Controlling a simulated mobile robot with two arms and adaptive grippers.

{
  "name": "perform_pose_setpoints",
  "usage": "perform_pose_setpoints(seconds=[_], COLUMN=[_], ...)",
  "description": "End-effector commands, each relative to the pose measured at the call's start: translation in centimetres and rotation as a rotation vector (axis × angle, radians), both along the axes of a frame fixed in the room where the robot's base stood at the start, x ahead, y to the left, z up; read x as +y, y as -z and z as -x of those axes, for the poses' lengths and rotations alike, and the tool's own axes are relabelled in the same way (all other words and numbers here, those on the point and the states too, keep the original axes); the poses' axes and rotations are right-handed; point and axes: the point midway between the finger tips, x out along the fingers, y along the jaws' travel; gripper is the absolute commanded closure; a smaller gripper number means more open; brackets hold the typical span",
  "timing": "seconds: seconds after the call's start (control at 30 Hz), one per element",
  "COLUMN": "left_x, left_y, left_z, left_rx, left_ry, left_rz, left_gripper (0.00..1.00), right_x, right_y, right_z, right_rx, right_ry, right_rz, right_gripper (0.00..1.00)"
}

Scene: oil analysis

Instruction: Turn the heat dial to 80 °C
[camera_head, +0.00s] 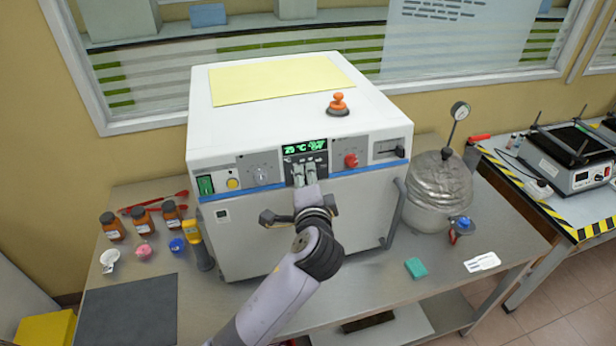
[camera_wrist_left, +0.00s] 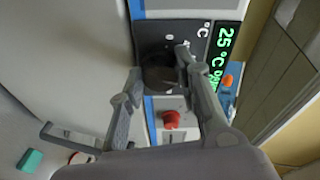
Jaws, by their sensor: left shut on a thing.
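The heat dial (camera_wrist_left: 160,73) is a dark round knob on the oven's front panel, between my fingers in the left wrist view. In the head view my gripper hides it. My left gripper (camera_head: 305,175) is at the panel just below the green display (camera_head: 305,146); it also shows in the left wrist view (camera_wrist_left: 162,76), with one finger on each side of the dial, shut on it. The display also shows in the left wrist view (camera_wrist_left: 222,55) and reads 25 °C. Any pointer or scale of the dial cannot be read. My right gripper is not in view.
The white oven (camera_head: 300,240) stands on a metal table (camera_head: 385,290). A red knob (camera_head: 351,160) is right of the dial, and a silver knob (camera_head: 262,175) is left of it. A yellow device (camera_head: 196,243) stands at the oven's left, a metal vessel (camera_head: 440,190) at its right.

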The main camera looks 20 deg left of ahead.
Motion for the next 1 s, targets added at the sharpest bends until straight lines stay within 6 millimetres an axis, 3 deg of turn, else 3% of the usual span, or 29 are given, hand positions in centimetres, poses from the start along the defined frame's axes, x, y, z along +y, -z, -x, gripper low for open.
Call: perform_pose_setpoints(seconds=[0.4,0.43,0.73,1.0], left_x=[-0.09,-0.09,-0.05,-0.05], left_y=[-0.08,-0.08,-0.04,-0.02], left_z=[-0.02,-0.02,-0.02,0.02], left_rx=[0.001,0.001,0.003,0.004], left_ry=[0.004,0.004,0.002,0.002], left_rz=[-0.005,-0.005,-0.005,-0.005], left_gripper=[0.97,0.69,0.49,0.49], right_x=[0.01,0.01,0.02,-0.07], right_y=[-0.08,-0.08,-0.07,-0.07], right_z=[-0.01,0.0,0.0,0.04], right_rx=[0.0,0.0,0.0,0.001], right_ry=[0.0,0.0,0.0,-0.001], right_rz=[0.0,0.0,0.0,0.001], right_gripper=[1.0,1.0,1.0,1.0])
